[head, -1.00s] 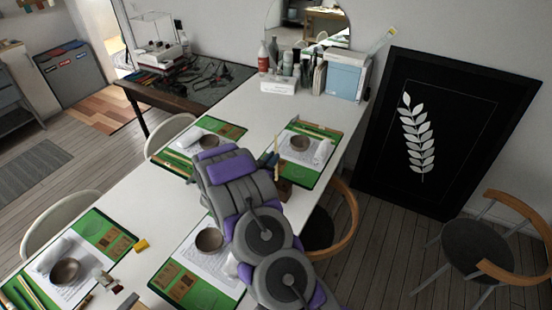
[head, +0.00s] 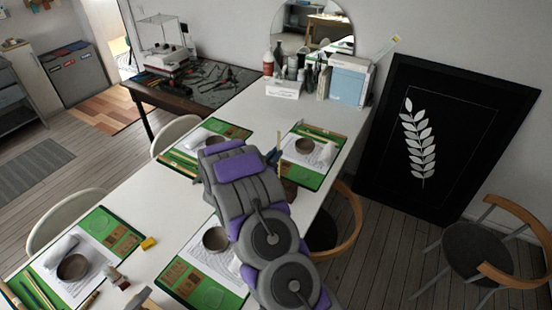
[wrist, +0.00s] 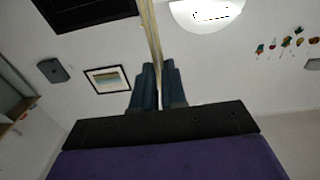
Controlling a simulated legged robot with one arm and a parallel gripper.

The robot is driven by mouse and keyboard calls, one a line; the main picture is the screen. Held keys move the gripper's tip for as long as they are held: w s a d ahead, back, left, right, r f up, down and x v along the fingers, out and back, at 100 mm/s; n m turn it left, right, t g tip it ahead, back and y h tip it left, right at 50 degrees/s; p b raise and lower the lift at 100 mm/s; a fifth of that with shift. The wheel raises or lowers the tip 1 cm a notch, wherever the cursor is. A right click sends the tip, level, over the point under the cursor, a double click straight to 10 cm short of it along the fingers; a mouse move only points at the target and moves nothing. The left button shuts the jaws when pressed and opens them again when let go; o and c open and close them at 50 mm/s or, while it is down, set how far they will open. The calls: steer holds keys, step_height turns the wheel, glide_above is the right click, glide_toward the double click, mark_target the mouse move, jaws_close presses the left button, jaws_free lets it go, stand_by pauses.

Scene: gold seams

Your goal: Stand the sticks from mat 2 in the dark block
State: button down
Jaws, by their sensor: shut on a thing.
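In the wrist view my gripper (wrist: 158,88) is shut on a thin pale stick (wrist: 150,28), which extends away beyond the fingertips. In the head view my grey and purple arm reaches over the table and hides most of the gripper. A thin upright piece (head: 279,142) shows just past the arm; I cannot tell if it is the held stick. A brown block (head: 290,190) is partly hidden beside the arm, near the table's right edge. Green mats lie on the table, including the far right mat (head: 312,180) and far left mat (head: 238,131); no mat numbers are readable.
Bowls, papers and sticks lie on the mats. A yellow block (head: 148,243) sits between the two near mats. Bottles and a pale blue box (head: 348,82) stand at the table's far end. A wooden chair (head: 346,225) is close to the right edge.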

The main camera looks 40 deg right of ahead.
steer(key=shift+s+d+f+b, duration=0.1)
steer(key=shift+d+f+b, duration=0.6)
steer(key=shift+d+f, duration=0.35)
stand_by(1.7)
